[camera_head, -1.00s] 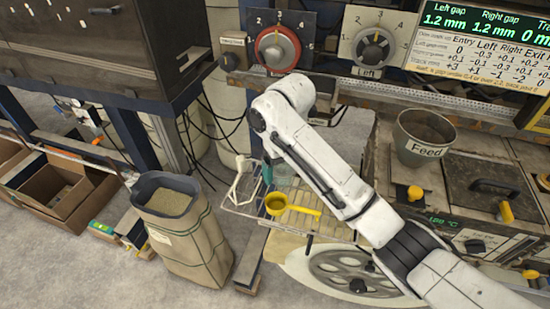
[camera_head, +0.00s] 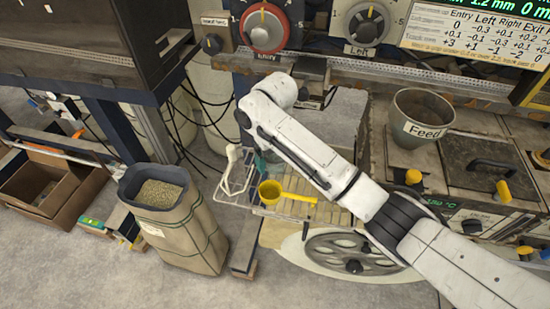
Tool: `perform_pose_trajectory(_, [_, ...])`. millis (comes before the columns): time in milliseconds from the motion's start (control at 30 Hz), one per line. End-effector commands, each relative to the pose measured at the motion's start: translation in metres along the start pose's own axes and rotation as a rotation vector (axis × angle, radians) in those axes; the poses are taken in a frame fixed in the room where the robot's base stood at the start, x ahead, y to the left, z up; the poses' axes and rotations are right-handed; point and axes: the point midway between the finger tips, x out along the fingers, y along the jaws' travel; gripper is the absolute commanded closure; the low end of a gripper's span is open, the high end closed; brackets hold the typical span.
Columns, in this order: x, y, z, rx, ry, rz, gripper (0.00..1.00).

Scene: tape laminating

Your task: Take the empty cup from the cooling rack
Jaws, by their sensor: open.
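A yellow cup with a long handle (camera_head: 270,192) sits on the wire cooling rack (camera_head: 295,213), its handle pointing right. Its opening faces up and it looks empty inside, though it is small in the picture. My white arm reaches in from the lower right and bends just above and behind the rack, covering part of it. My gripper does not show; it is out of sight behind the arm or hidden. Nothing visible touches the cup.
A white tool (camera_head: 233,160) and a teal object (camera_head: 261,165) stand at the rack's left end. A sack of grains (camera_head: 175,225) stands left of it. A handwheel (camera_head: 355,250) is in front. A Feed bucket (camera_head: 421,118) and control dials (camera_head: 264,27) are behind.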

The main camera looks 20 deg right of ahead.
Motion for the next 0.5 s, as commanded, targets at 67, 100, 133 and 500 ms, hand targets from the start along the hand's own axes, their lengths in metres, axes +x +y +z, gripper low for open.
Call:
perform_pose_trajectory(67, [0.0028,0.0003,-0.0001,0.000,0.001,0.000,0.17])
perform_pose_trajectory(100, [0.0033,0.0002,-0.0002,0.000,0.002,-0.001,0.17])
perform_pose_trajectory(133, [0.0035,0.0002,-0.0002,0.000,0.002,-0.001,0.17])
perform_pose_trajectory(500, [0.0033,0.0001,-0.0001,0.000,0.001,-0.001,0.40])
